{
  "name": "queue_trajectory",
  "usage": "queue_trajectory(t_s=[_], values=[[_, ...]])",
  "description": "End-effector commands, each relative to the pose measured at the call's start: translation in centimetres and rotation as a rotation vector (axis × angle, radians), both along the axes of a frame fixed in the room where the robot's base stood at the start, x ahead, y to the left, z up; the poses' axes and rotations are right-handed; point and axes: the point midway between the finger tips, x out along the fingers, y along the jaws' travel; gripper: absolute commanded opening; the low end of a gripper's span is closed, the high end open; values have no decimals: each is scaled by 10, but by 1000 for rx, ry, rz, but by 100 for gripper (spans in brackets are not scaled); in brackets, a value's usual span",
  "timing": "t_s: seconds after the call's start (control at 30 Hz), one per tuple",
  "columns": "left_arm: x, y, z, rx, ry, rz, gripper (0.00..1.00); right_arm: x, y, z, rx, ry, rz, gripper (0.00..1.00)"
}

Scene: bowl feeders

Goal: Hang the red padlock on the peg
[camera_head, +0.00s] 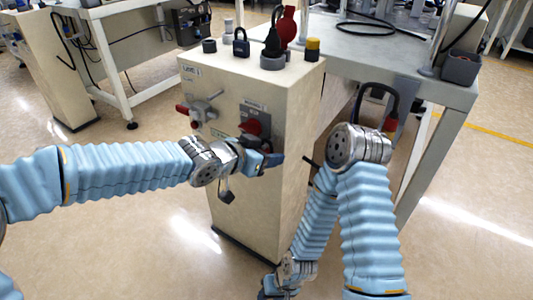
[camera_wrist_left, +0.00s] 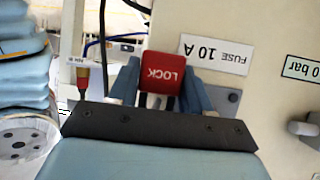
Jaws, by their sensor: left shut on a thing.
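The red padlock (camera_wrist_left: 162,73), its word LOCK upside down, sits between the fingers of my left gripper (camera_wrist_left: 160,88) in the left wrist view. The fingers are shut on its body. Grey shackle legs show just below the body in that view. In the head view my left gripper (camera_head: 269,160) is at the front of the beige cabinet (camera_head: 292,190), and the padlock in it cannot be made out clearly. I cannot pick out the peg for certain. My right gripper (camera_head: 274,291) hangs low at the bottom edge, its fingers too unclear to read.
A red knob-like part (camera_head: 252,127) on a grey plate and a red-handled valve (camera_head: 200,108) stick out of the cabinet front. A black padlock (camera_head: 241,43) and other small items stand on top. A grey table (camera_head: 400,62) is behind at the right.

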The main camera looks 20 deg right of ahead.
Motion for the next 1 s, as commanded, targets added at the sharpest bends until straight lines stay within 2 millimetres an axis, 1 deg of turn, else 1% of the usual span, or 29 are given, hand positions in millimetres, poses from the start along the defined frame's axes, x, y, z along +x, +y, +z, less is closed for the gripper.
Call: queue_trajectory(t_s=[0.3, 0.33, 0.5, 0.77, 0.8, 1.0], values=[[0, 0, -1, -1, 0, 0, 12, 0, 0, -1, 0, 0, 0, 43], [0, 0, -1, -1, 0, 0, 52, 0, 0, -1, 0, 0, 0, 43], [1, 0, -1, -1, 0, 1, 78, 0, 0, -1, 0, 0, 0, 43], [3, 2, 0, -2, -3, 7, 78, 0, 0, -1, 0, 0, 0, 43], [4, 2, 0, -1, -2, 8, 69, 0, 0, -1, 0, 0, 0, 43], [4, 2, 0, -2, -2, 8, 73, 0, 0, -1, 0, 0, 0, 43]])
